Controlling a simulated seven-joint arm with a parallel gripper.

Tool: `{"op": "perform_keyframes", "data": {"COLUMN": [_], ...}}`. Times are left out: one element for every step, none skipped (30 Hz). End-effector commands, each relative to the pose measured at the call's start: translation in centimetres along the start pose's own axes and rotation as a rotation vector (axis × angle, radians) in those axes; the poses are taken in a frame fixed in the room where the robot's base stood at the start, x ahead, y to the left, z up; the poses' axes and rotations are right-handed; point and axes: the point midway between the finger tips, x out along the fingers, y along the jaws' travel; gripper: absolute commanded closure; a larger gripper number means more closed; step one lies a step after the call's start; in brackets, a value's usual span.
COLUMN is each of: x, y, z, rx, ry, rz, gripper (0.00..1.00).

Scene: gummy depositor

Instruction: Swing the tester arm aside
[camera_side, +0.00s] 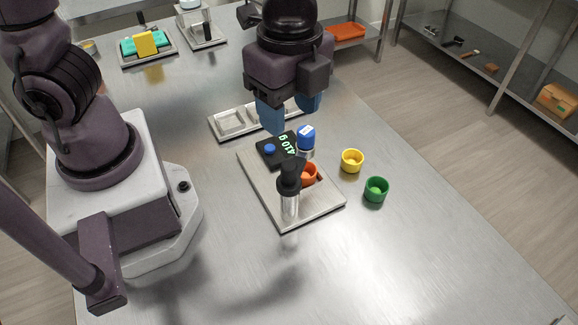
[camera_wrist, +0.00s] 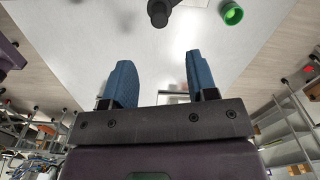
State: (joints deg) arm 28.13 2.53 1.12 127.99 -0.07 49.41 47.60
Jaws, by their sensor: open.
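The tester sits on a grey metal plate (camera_side: 318,213) in the side view. It has a black display box (camera_side: 268,152) reading 410 g with a blue button. A black piece (camera_side: 290,180), which looks like the tester arm, is mounted over a clear or silver cylinder near the plate's front. It partly hides an orange cup (camera_side: 309,174). A dark knob (camera_wrist: 158,13) at the top of the wrist view may be part of the tester. My gripper (camera_side: 289,112) is open and empty, above and behind the tester. Its blue fingers (camera_wrist: 160,72) stand apart in the wrist view.
A blue-capped silver jar (camera_side: 306,138) stands by the display. A yellow cup (camera_side: 352,161) and a green cup (camera_side: 376,190) stand to the right. A metal tray (camera_side: 232,122) lies behind.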

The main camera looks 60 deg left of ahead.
Motion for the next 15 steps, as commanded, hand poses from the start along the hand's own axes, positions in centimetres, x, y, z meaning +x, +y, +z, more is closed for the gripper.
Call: {"op": "perform_keyframes", "data": {"x": [0.6, 1.0, 1.6, 2.2, 2.8, 3.6, 4.3, 5.0, 5.8, 6.5, 7.2, 8.0, 8.5, 9.1, 9.7], "y": [0.1, 0.1, 0.1, 0.1, 0.1, 0.1, 0.2, 0.2, 0.2, 0.2, 0.2, 0.2, 0.1, 0.1, 0.1], "z": [0.0, 0.1, 0.1, 0.1, 0.1, 0.1, 0.1, 0.1, 0.1, 0.1, 0.2, 0.2, 0.1, 0.1, 0.1], "rx": [0.000, 0.000, -0.001, -0.001, -0.001, -0.001, -0.001, -0.001, -0.001, -0.002, -0.002, -0.003, -0.003, -0.003, -0.004], "ry": [-0.003, -0.004, -0.005, -0.006, -0.006, -0.006, -0.007, -0.008, -0.007, -0.008, -0.007, -0.007, -0.006, -0.006, -0.006], "rz": [0.004, 0.004, 0.006, 0.006, 0.006, 0.007, 0.008, 0.008, 0.007, 0.008, 0.007, 0.006, 0.007, 0.007, 0.006], "gripper": [0.47, 0.47, 0.47, 0.47, 0.47, 0.47, 0.47, 0.47, 0.47, 0.47, 0.47, 0.47, 0.47, 0.47, 0.47]}}
